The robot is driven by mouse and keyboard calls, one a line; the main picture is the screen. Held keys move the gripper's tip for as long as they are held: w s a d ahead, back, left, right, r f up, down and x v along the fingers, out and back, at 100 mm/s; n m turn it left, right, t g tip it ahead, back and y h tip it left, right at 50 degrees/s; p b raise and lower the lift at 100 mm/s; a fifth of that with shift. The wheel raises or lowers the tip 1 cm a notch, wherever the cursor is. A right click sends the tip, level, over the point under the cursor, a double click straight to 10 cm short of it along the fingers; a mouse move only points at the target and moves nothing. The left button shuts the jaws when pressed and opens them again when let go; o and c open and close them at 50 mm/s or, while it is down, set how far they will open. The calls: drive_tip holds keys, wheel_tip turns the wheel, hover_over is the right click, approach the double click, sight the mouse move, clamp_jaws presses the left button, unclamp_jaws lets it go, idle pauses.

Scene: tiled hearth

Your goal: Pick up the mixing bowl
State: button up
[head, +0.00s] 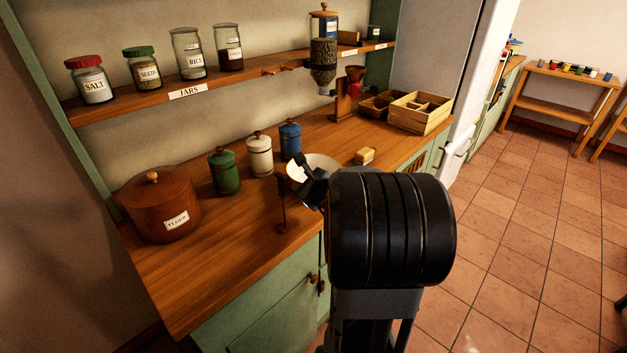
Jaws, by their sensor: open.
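Nothing is seen between the fingers.
Blue (290,139), white (259,155) and green (224,171) canisters stand left of the bowl. A brown flour crock (160,204) is farther left. A small wooden block (364,156) and a divided wooden box (420,112) lie right. A jar shelf (225,85) hangs above.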

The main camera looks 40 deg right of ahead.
drive_tip(key=shift+w+d+f, duration=0.1)
drive_tip(key=shift+w+f, duration=0.1)
drive_tip(key=shift+w, duration=0.35)
drive_tip(key=shift+c, duration=0.2)
clamp_jaws()
